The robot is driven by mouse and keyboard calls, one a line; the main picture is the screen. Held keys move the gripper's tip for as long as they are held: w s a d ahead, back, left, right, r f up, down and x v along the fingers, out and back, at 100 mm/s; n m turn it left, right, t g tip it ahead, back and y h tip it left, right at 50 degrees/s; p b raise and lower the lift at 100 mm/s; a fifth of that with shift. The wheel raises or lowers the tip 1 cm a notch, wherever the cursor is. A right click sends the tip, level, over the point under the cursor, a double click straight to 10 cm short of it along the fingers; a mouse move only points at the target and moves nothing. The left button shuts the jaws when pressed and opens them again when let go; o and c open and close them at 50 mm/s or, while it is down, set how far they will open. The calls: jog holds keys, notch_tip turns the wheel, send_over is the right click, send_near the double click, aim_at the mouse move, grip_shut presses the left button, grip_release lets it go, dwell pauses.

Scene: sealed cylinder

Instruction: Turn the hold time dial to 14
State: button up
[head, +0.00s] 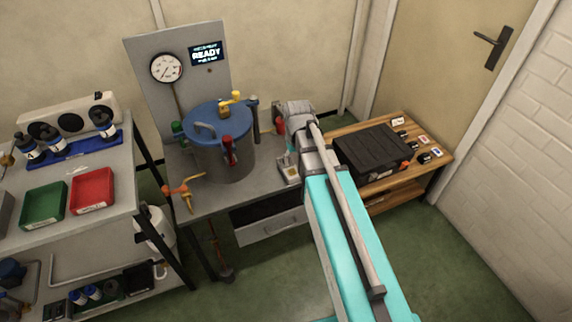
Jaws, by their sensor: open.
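A grey upright panel (135,65) stands behind a blue-lidded metal cylinder (222,150) on a grey bench. A small pale grey box (288,170) sits at the bench's right front, partly beside my arm. My arm reaches from the bottom right to the bench's right side, with its grey wrist near the back. My gripper does not show; the arm links hide that area.
An orange valve handle (183,189) sticks out at the bench's left front. At left, a shelf (120,195) holds a green tray (44,203), a red tray (92,189) and bottles. At right, a wooden table (437,160) holds a black case (370,152). Green floor lies between.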

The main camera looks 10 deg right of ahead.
jog(key=w+f+b, duration=0.3)
jog(key=w, duration=0.3)
jog(key=w+f+n+b, duration=0.1)
jog(key=w+f+b, duration=0.2)
jog(key=w, duration=0.3)
jog(key=w+f+n+b, duration=0.1)
jog(key=w+f+b, duration=0.2)
jog(key=w+f, duration=0.2)
jog(key=shift+w+d+b, duration=0.25)
jog(key=shift+w+b, duration=0.05)
jog(key=shift+w, duration=0.55)
jog(key=shift+f, duration=0.15)
jog(key=shift+f+b, duration=3.6)
jog(key=shift+b, duration=0.15)
grip_shut()
